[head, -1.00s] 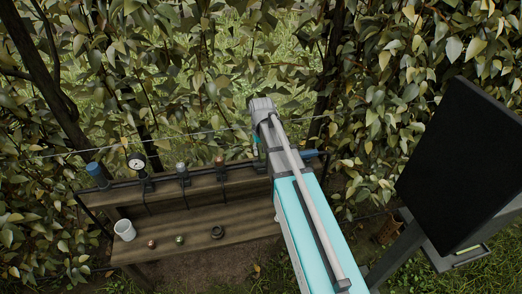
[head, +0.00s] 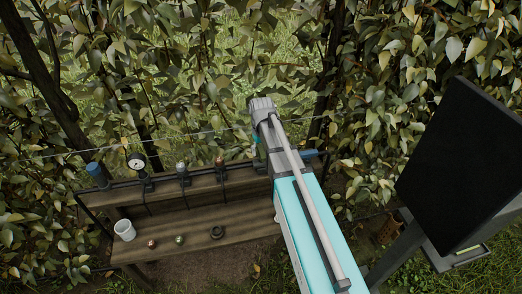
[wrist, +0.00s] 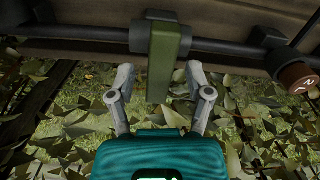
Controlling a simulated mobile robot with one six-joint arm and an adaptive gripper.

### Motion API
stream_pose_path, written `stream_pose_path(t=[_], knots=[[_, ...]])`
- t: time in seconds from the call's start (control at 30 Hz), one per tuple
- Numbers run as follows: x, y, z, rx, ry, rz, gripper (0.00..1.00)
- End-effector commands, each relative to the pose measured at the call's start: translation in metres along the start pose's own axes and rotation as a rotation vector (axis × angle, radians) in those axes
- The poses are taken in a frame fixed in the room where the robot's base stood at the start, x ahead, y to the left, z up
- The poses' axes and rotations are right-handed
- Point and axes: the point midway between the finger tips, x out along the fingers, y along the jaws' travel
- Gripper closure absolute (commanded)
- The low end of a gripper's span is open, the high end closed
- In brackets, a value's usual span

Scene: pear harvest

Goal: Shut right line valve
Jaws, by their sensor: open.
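A valve with a flat green lever (wrist: 165,62) sits on a dark pipe (wrist: 215,45) in the wrist view. The lever points down in the picture from its grey body. My gripper (wrist: 159,74) is open, with one finger on each side of the lever. Gaps show between the fingers and the lever, so nothing is gripped. In the head view my arm hides this valve and most of my gripper; only a small teal part (head: 257,152) shows beside the arm.
A brown round knob (wrist: 295,76) is on the pipe to the right in the wrist view. A gauge (head: 137,163) stands on the pipe. A dark screen (head: 460,165) is at right.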

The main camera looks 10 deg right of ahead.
Motion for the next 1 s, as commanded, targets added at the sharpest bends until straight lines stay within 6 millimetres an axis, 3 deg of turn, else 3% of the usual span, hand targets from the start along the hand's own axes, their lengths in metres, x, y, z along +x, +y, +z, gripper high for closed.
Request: stream_pose_path(t=[0.83, 1.0], knots=[[0.0, 0.0, 0.0, -0.565, 0.0, 0.0, 0.34], [-0.019, 0.0, 0.0, -0.574, 0.0, 0.0, 0.34]])
